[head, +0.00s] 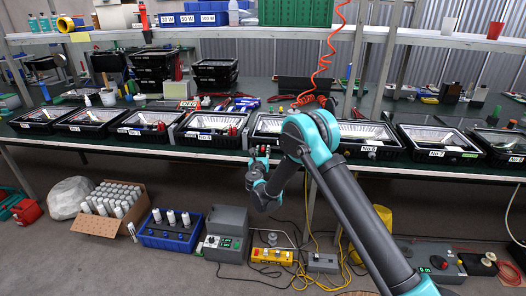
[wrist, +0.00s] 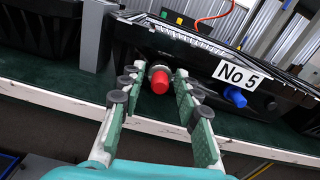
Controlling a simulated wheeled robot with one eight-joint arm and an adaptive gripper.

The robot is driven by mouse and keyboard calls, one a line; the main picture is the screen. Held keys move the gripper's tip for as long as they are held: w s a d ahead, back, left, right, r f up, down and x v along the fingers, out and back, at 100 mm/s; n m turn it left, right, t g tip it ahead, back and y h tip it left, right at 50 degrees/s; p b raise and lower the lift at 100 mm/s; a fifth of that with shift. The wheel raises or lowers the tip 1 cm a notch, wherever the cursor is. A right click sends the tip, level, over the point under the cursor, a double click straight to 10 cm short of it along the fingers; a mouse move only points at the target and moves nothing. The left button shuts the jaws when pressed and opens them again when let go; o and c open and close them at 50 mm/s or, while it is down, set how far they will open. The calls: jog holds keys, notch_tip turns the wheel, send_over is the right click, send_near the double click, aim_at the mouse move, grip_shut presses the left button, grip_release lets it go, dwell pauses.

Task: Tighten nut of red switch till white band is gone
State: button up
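The red switch (wrist: 160,84) sticks out of the front wall of the black housing labelled No 5 (wrist: 197,62). A pale ring (wrist: 157,68) shows behind its red cap; I cannot tell nut from white band there. My gripper (wrist: 156,88) is open, one finger on each side of the red switch, with gaps between pads and cap. A blue switch (wrist: 235,97) sits on the same wall, right of the right finger. In the head view my gripper (head: 259,153) is at the bench's front edge, before the No 5 housing (head: 268,124); the arm hides part of it.
Neighbouring housings stand in a row on the green bench, such as No 4 (head: 205,130) and No 7 (head: 438,142). A pale bench edge (wrist: 60,92) runs below the switches. Below stand a grey control box (head: 226,232) and a yellow box (head: 272,256) with cables.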

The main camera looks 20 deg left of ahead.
grip_shut()
jog(key=shift+m, duration=0.3)
jog(key=m, duration=0.9)
jog(key=shift+d+m, duration=0.1)
jog(key=shift+m, duration=0.3)
jog(key=m, duration=0.5)
jog(key=shift+f, duration=0.1)
jog(key=m, duration=0.6)
